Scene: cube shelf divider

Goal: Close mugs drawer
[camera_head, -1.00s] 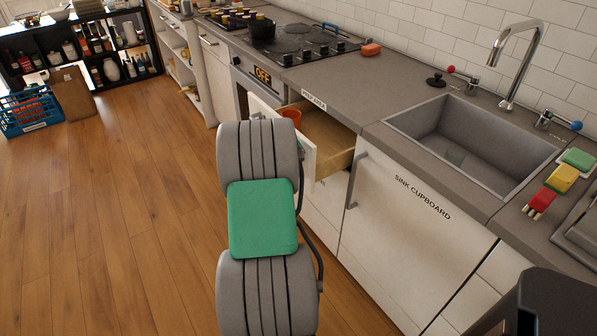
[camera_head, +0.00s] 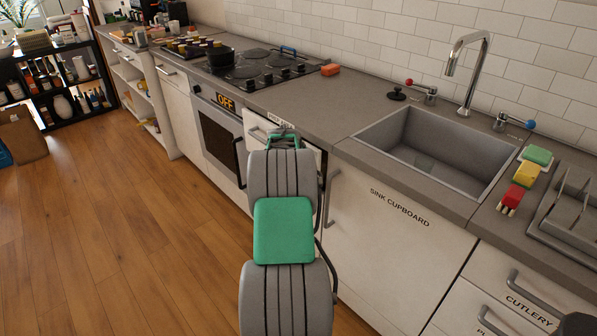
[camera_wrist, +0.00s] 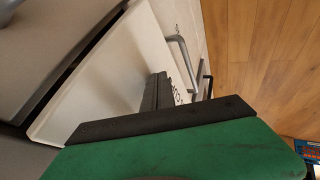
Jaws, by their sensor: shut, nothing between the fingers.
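The mugs drawer (camera_head: 310,146) is the white-fronted drawer under the counter, between the oven and the sink cupboard. Its front stands close to the cabinet face and its inside no longer shows in the head view. In the wrist view the drawer front (camera_wrist: 120,75) fills the upper left, with a dark gap along the counter side; I cannot tell whether it is fully home. My gripper (camera_wrist: 160,88) is shut and empty, its dark fingers at the drawer front beside the partly hidden lettering. In the head view my arm hides the fingertips and part of the front.
The sink cupboard (camera_head: 385,245) is shut, right of the drawer, with a protruding handle (camera_head: 329,200). The oven (camera_head: 215,130) is on the left. The counter (camera_head: 320,108) overhangs the drawer. The wooden floor (camera_head: 130,235) at left is clear.

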